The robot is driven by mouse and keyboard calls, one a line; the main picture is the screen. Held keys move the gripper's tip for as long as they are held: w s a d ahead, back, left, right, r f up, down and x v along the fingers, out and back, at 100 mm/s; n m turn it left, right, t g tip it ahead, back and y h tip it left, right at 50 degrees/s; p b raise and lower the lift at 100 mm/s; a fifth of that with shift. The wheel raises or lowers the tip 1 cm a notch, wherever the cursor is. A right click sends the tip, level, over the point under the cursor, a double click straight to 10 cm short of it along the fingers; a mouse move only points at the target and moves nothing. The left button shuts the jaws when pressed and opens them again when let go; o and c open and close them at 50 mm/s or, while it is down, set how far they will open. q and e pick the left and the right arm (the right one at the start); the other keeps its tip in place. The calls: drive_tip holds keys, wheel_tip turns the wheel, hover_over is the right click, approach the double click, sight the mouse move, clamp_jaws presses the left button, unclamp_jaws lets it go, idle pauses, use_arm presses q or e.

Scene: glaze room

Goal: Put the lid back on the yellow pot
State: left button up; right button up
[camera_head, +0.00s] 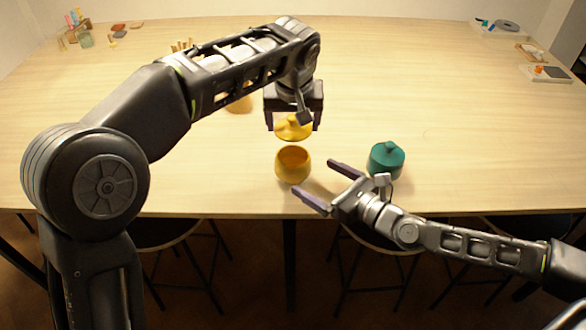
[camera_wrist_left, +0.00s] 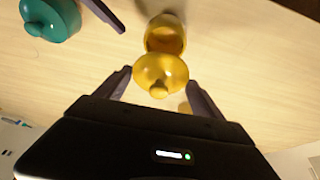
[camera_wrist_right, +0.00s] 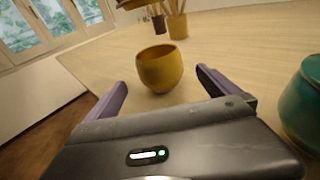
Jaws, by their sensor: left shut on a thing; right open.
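The yellow pot (camera_head: 292,166) stands upright and uncovered on the table near its front edge. It also shows in the left wrist view (camera_wrist_left: 166,36) and, between the fingers, in the right wrist view (camera_wrist_right: 160,70). My left gripper (camera_head: 294,124) is shut on the yellow lid (camera_head: 293,131), holding it above the pot, apart from it. In the left wrist view the lid (camera_wrist_left: 160,75) sits between the fingers, knob showing. My right gripper (camera_head: 322,182) is open and empty, low at the pot's right front, its fingers pointing towards the pot without visibly closing on it.
A teal lidded pot (camera_head: 387,160) stands right of the yellow pot, close to my right gripper. A container with brushes or sticks (camera_wrist_right: 177,24) is behind. Small items lie at the far corners, including a tray (camera_head: 545,73). Stools are under the front edge.

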drive_tip(key=x, duration=0.7)
drive_tip(key=shift+w+a, duration=0.15)
drive_tip(key=shift+a, duration=0.05)
drive_tip(key=c, duration=2)
use_arm(q)
approach(293, 149)
drive_tip(key=shift+s+f, duration=0.55)
drive_tip(key=shift+f, duration=0.35)
drive_tip(key=shift+f, duration=0.1)
drive_tip(key=shift+f, duration=0.8)
drive_tip(key=shift+f, duration=0.6)
drive_tip(key=o, duration=1.4)
drive_tip(key=shift+c, duration=0.2)
